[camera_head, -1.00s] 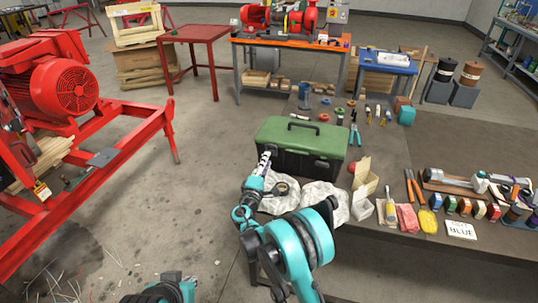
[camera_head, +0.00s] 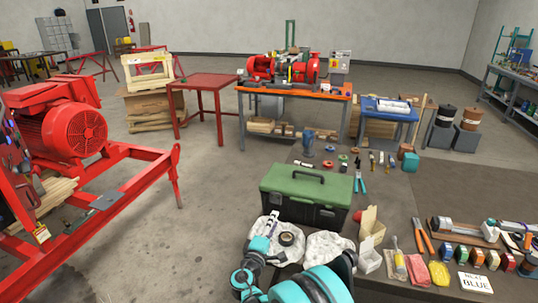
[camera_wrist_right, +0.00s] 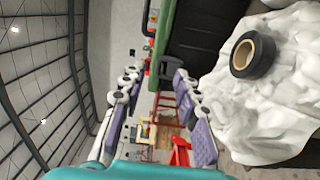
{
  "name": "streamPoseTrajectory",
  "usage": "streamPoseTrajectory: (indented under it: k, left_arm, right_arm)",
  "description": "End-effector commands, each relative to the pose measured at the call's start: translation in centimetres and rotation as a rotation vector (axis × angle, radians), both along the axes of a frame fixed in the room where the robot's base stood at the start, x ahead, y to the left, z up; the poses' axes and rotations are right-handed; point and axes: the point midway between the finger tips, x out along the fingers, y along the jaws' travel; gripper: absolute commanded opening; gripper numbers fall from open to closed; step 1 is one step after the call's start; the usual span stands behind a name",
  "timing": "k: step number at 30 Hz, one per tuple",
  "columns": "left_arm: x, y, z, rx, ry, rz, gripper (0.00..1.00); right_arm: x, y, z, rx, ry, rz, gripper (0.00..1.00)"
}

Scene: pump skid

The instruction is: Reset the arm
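My right arm (camera_head: 305,288) comes up from the bottom of the head view. Its gripper (camera_head: 270,224) is left of the rag and in front of the green toolbox (camera_head: 307,192). In the right wrist view the right gripper (camera_wrist_right: 158,85) has its two fingers well apart, with nothing held between them. The toolbox edge (camera_wrist_right: 165,25) shows close by at the top of that view. A roll of black tape (camera_head: 286,239) lies on a crumpled white rag (camera_head: 325,247) right of the gripper; the tape (camera_wrist_right: 252,55) also shows in the wrist view. My left gripper is out of view.
The dark bench holds pliers (camera_head: 423,236), a yellow sponge (camera_head: 438,273), a red cloth (camera_head: 416,268), a sign reading BLUE (camera_head: 475,283) and several small parts. A red machine frame (camera_head: 125,185) stands at the left. Open floor lies between it and the bench.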

Motion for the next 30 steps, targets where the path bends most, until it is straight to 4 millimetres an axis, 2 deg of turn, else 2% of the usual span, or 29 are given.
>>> streamPoseTrajectory:
  k: [1, 3, 8, 12, 15, 18, 22, 27, 30]
  left_arm:
    - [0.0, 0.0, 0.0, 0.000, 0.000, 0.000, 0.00]
    - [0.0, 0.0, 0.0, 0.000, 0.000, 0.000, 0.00]
    - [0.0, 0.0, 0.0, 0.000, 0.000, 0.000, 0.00]
    - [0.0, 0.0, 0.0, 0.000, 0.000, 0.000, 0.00]
    - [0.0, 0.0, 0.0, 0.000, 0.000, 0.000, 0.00]
    - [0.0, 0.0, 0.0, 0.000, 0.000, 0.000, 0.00]
    - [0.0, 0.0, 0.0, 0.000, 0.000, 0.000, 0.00]
    - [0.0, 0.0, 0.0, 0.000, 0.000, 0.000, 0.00]
    - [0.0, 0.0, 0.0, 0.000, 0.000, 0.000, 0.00]
  right_arm:
    - [-0.6, -2.1, 1.3, 0.052, 0.028, -0.028, 0.31]
    - [-1.6, -4.9, 2.8, 0.141, 0.073, -0.067, 0.31]
    - [-5.7, -10.7, 5.1, 0.360, 0.171, -0.154, 0.31]
    - [-10.8, -14.5, 6.1, 0.555, 0.248, -0.225, 0.31]
    - [-15.1, -16.5, 6.3, 0.696, 0.298, -0.272, 0.31]
    - [-19.7, -17.9, 6.0, 0.840, 0.344, -0.316, 0.31]
    - [-25.7, -18.5, 5.1, 1.032, 0.396, -0.365, 0.31]
    - [-32.8, -17.7, 3.3, 1.270, 0.449, -0.409, 0.31]
    - [-35.6, -16.8, 2.4, 1.379, 0.470, -0.425, 0.31]
